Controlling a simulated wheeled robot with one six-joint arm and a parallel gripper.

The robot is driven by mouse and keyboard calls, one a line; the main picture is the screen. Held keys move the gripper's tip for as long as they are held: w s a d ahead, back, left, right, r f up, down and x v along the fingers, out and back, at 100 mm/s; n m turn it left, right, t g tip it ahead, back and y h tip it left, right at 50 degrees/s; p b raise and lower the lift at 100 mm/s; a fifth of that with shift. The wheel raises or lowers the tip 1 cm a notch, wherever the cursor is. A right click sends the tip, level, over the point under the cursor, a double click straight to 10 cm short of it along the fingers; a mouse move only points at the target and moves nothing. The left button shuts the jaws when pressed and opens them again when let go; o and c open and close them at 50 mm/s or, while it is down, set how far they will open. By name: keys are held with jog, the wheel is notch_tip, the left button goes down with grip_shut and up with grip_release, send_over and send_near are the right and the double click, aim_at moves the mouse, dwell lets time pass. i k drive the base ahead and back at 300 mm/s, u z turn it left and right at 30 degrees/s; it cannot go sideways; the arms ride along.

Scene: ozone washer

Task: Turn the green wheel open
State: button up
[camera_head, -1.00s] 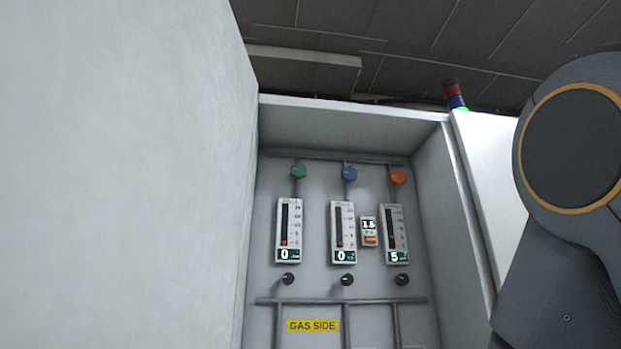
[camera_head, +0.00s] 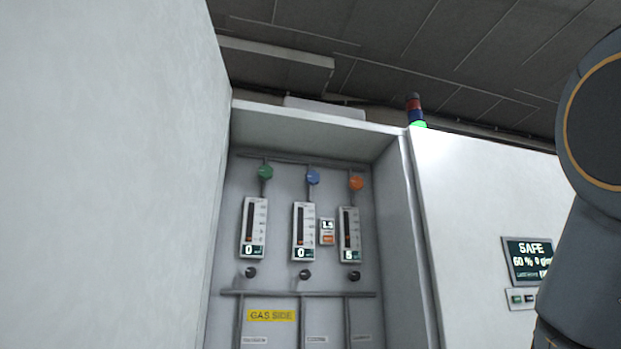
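The green wheel (camera_head: 265,172) is a small knob at the top left of a recessed gas panel, on a pipe above the left flow meter (camera_head: 254,228). That meter's display reads 0. A blue wheel (camera_head: 313,177) and an orange wheel (camera_head: 356,183) sit to its right in the same row. My gripper is out of view. Only part of my arm shows at the right edge, well apart from the wheels.
A yellow "GAS SIDE" label (camera_head: 271,315) is low on the panel. A pale wall (camera_head: 110,180) stands close on the left. A white cabinet (camera_head: 470,190) on the right carries a screen (camera_head: 528,261) reading SAFE. A signal tower (camera_head: 416,110) shows green.

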aim_at(265, 173)
jog(key=z, duration=0.75)
jog(key=i, duration=0.5)
jog(key=u, duration=1.85)
jog(key=k, duration=0.5)
jog(key=z, duration=1)
jog(key=i, duration=0.8)
jog(key=u, duration=1.4)
